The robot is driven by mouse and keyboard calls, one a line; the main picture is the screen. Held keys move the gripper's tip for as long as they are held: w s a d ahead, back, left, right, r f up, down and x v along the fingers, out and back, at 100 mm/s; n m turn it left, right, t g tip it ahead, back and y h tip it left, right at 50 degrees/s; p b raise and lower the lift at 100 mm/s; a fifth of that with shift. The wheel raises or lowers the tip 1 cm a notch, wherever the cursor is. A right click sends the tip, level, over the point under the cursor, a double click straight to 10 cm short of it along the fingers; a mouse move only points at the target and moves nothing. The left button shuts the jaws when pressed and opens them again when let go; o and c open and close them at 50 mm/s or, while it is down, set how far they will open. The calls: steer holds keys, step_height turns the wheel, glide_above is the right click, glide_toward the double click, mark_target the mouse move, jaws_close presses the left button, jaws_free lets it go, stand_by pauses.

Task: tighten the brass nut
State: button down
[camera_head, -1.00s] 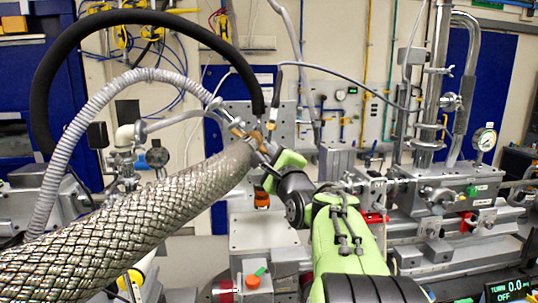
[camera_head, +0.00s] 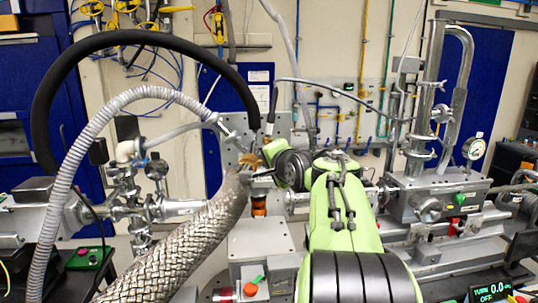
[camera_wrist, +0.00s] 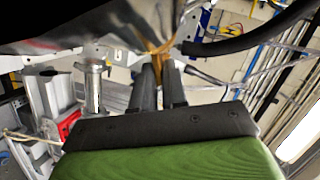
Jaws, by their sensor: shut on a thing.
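The brass nut (camera_head: 251,160) shows in the head view near the upper end of a braided metal hose, in front of a grey perforated plate. My gripper (camera_head: 262,172) reaches it from the right, at the end of my green arm. In the wrist view the two dark fingers (camera_wrist: 160,72) are close together, and the brass-coloured nut (camera_wrist: 157,46) is at their tips. My gripper is shut on the nut. The braided hose (camera_head: 205,240) partly hides the area below the nut, and the exact finger contact is hard to see.
A black hose (camera_head: 150,38) arches over the left side, above a ribbed grey hose (camera_head: 75,170). Steel pipework and a pressure gauge (camera_head: 474,148) stand at the right. A small display (camera_head: 492,292) at lower right reads "TURN 0.0" and "OFF".

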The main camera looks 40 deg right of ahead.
steer(key=shift+w+a+r+n+g+p, duration=0.2)
steer(key=shift+r+n+g+p, duration=0.2)
steer(key=shift+r+n+p, duration=0.3)
steer(key=shift+f, duration=0.1)
steer(key=c, duration=1.2)
jaws_free()
steer(key=shift+w+d+f, duration=0.1)
steer(key=shift+c, duration=0.2)
steer(key=b+v, duration=0.1)
steer(key=v, duration=1.4)
steer(key=shift+s+a+r+b, duration=0.25)
steer(key=shift+a+b, duration=0.05)
